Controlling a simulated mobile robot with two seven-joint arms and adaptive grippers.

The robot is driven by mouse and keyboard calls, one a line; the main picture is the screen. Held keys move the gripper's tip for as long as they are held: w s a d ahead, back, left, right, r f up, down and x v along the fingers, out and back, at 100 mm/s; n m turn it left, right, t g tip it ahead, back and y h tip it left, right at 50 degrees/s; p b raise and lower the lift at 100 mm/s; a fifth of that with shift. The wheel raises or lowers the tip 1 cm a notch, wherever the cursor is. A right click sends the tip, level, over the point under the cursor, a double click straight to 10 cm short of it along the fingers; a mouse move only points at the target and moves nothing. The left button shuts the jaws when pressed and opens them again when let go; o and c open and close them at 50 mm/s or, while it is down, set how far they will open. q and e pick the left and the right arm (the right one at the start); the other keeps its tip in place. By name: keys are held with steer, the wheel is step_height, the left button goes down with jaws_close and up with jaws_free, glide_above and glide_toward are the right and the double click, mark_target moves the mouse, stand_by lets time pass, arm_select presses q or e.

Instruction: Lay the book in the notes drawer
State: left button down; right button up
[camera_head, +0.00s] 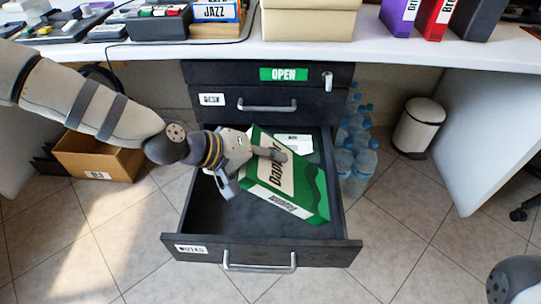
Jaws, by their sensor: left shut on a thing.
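A green book (305,191) with a white label band is held by my left gripper (276,155). The gripper is shut on the book's upper part. The book is tilted, over or inside the open bottom drawer (262,250); I cannot tell whether it touches the drawer floor. The drawer is pulled out, with a small white label on its front and a grey bar handle. Something white with print (294,142) shows at the drawer's back, behind the book. My right gripper is out of view.
Two shut drawers lie above, one labelled "OPEN" (284,74). A cardboard box (97,158) stands on the floor at left. Water bottles (357,150) and a white bin (419,126) stand at right. The desk top (300,49) overhangs the drawers. Floor in front is clear.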

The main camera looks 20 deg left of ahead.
arm_select(q)
step_height(320, 180, down, 7)
steer(key=b, duration=0.4)
steer(key=shift+r, duration=0.2)
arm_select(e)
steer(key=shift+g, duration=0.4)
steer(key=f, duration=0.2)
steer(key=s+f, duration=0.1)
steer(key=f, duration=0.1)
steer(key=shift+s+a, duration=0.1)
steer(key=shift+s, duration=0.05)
arm_select(q)
steer(key=c, duration=1.2)
jaws_free()
steer(key=v, duration=0.7)
steer(key=shift+s+a+r, duration=0.15)
